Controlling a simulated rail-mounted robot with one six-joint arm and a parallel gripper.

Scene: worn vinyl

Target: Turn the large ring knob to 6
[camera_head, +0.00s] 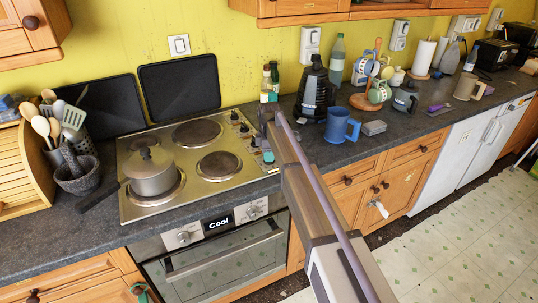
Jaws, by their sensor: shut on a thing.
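The steel hob (137,204) has several round plates and a row of small black knobs (235,116) along its right edge. I cannot read the marks around the knobs or tell which one is the large ring knob. My arm reaches in from the lower right. My gripper (263,135) is at the right edge of the hob, down at the knob row, and is shut on a knob there. The arm and the gripper largely hide that knob, so its setting cannot be seen.
A lidded pan (152,176) stands on the front left plate, its handle pointing left. A blue mug (339,126) and a black kettle (313,92) stand right of my gripper. Bottles (271,80) stand behind it. The oven (225,262) is below the hob.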

